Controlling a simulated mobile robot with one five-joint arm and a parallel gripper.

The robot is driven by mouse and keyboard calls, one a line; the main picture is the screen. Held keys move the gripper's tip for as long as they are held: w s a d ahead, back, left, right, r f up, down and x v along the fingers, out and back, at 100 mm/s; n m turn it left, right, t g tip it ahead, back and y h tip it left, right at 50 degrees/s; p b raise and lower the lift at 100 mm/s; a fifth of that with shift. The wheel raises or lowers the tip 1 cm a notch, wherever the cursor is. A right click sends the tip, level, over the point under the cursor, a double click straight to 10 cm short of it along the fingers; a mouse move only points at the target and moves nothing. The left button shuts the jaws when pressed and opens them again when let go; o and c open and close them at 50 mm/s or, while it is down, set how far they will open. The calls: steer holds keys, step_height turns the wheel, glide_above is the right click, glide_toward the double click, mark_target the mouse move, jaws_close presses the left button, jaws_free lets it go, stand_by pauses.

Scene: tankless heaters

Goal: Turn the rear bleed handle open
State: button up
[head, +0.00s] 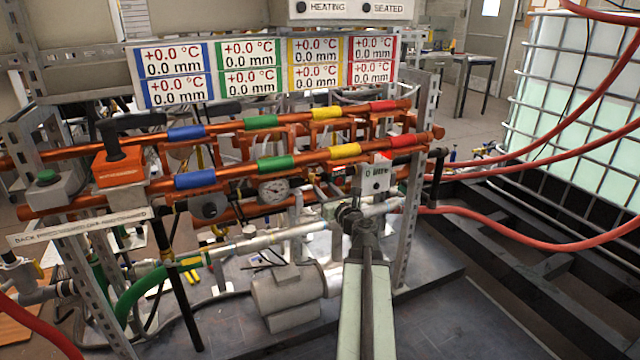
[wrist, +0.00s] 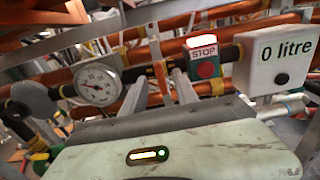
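Several dark handles show in the head view, and I cannot tell which is the rear bleed handle. A black L-shaped handle (head: 124,130) stands on an orange block at the left. Another black lever (head: 437,172) hangs at the right end of the front copper pipe. My gripper (head: 350,212) is in front of the lower pipes, below the "0 litre" box. In the wrist view my gripper (wrist: 160,80) has its two grey fingers apart with nothing held between them. They point at the pipework between a dial gauge and a STOP button.
The dial gauge (wrist: 97,83), STOP button (wrist: 207,70) and "0 litre" box (wrist: 280,58) are close ahead of the fingers. Front copper pipes (head: 290,167) with coloured bands run across. Red hoses (head: 530,240) cross at right. A grey motor (head: 287,295) sits low.

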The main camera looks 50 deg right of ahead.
mark_target(319, 184)
steer(key=x, duration=0.5)
steer(key=shift+w+d, duration=0.1)
steer(key=shift+w, duration=0.3)
jaws_close()
steer(key=shift+s+d, duration=0.15)
steer(key=shift+d, duration=0.1)
steer(key=shift+a, duration=0.2)
steer(key=shift+a+f+n, duration=0.1)
steer(key=shift+a+n, duration=0.1)
steer(key=shift+n, duration=0.9)
steer(key=n, duration=0.6)
steer(key=shift+a+f+b, duration=0.2)
steer(key=shift+a+b, duration=0.1)
steer(key=shift+a, duration=0.05)
steer(key=n, duration=0.4)
steer(key=shift+w+a+f+n, duration=0.15)
steer(key=shift+w+f+n, duration=0.1)
steer(key=shift+n, duration=0.15)
steer(key=shift+f+n+b, duration=0.2)
steer(key=shift+n+b, duration=0.25)
steer(key=shift+n, duration=1.45)
